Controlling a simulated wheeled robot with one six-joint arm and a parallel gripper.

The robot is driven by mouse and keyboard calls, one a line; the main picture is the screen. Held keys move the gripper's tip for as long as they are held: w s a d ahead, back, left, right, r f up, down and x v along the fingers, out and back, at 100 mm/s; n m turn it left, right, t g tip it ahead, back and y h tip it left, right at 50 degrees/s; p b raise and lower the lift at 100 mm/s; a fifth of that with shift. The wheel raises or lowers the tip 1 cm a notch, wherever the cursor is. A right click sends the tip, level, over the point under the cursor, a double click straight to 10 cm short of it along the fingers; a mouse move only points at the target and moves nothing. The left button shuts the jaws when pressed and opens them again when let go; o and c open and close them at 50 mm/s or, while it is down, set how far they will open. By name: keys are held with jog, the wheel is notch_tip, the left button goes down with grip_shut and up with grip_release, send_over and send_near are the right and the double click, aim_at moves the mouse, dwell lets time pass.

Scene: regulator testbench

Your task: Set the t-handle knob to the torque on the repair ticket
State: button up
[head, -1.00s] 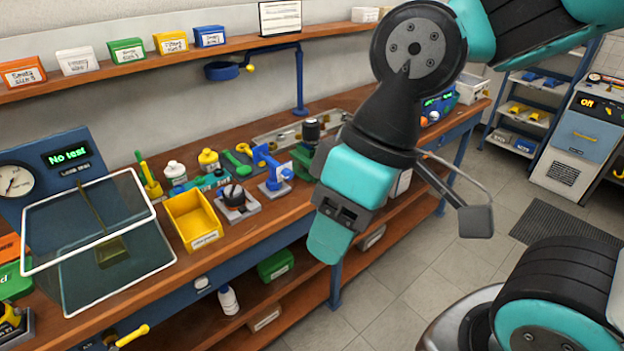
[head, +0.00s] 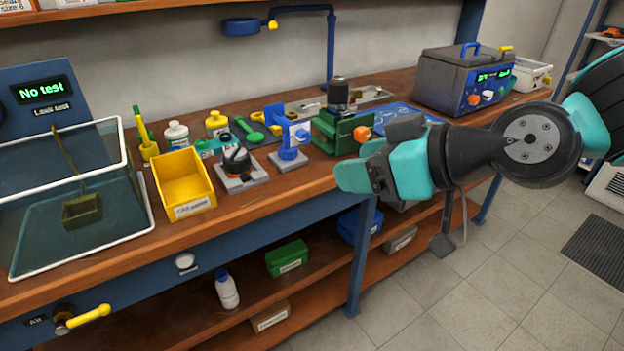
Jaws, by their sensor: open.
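My gripper (head: 360,172) is open and empty. It points left, in front of the bench edge by the green vise (head: 335,132). An orange knob (head: 362,134) shows close beside my gripper, at the vise's right side. A dark knob with an orange mark (head: 236,160) sits on a grey square base, left of my gripper and apart from it. I cannot tell for certain which knob is the t-handle knob. No readable repair ticket is in view.
A yellow bin (head: 183,188), bottles, a blue stand (head: 289,143) and a clear tank (head: 75,205) crowd the wooden bench (head: 265,210). A grey machine with knobs (head: 465,78) stands at the back right. A blue lamp arm (head: 330,50) rises behind. The floor (head: 455,290) in front is clear.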

jog(key=w+d+f+t+b, duration=0.1)
jog(key=w+f+t+b, duration=0.6)
jog(key=f+b, duration=0.15)
jog(key=p, duration=1.2)
send_near(306, 138)
jog(key=shift+m+t, duration=0.4)
jog(key=x, duration=0.7)
jog(key=shift+w+a+f, duration=0.1)
jog(key=shift+w+a, duration=0.1)
jog(key=shift+a, duration=0.2)
jog(key=shift+w+a+f, duration=0.15)
jog(key=shift+w+a, duration=0.15)
jog(key=shift+w, duration=0.25)
jog(key=c, duration=0.9)
